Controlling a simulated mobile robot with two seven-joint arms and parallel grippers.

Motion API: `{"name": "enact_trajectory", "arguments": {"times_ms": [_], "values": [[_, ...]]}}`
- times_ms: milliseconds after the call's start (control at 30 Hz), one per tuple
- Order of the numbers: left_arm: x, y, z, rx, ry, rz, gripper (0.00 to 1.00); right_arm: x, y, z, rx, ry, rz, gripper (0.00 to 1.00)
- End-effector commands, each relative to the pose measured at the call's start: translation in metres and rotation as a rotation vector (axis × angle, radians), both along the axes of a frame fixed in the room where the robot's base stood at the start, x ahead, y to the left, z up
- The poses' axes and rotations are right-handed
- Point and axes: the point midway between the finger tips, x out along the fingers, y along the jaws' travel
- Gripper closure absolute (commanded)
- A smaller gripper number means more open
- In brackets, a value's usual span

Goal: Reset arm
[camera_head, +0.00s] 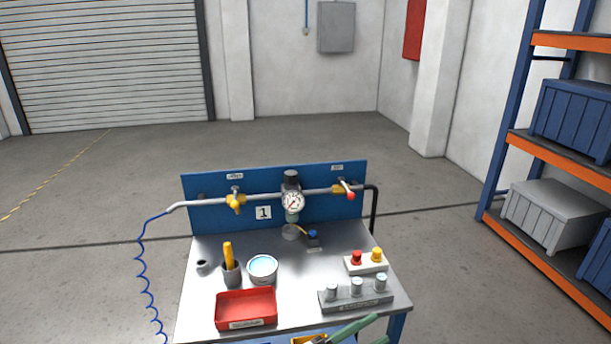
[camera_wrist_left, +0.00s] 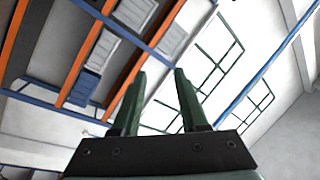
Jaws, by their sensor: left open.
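My left gripper (camera_head: 382,327) shows at the bottom edge of the head view, its green fingers partly cut off below the front of the workbench (camera_head: 330,250). In the left wrist view the same gripper (camera_wrist_left: 160,74) is open, with nothing between its two green fingers. My right gripper is not in view. On the blue panel (camera_head: 335,215) at the bench's back, a pipe carries a yellow valve (camera_head: 236,202) at left, a round gauge (camera_head: 293,202) in the middle and a brass valve with a red-tipped handle (camera_head: 347,190) at right.
On the bench stand a red tray (camera_head: 246,307), a cup with a yellow tool (camera_head: 231,272), a round tin (camera_head: 262,268), a button box (camera_head: 366,262) and a grey block with metal pieces (camera_head: 356,297). A blue coiled hose (camera_head: 146,275) hangs at left. Shelving (camera_head: 560,150) stands at right.

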Motion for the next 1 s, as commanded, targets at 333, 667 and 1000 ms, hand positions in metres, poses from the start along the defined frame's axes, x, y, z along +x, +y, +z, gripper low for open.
{"name": "enact_trajectory", "arguments": {"times_ms": [333,667,1000], "values": [[-0.032,0.147,-0.113,-0.164,0.636,0.583,0.57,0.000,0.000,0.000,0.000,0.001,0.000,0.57],[-0.154,0.264,-0.206,-0.129,1.169,0.931,0.57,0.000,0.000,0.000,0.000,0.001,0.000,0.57],[-0.192,0.286,-0.220,-0.105,1.294,0.991,0.57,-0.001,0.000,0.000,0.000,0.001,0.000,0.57]]}}
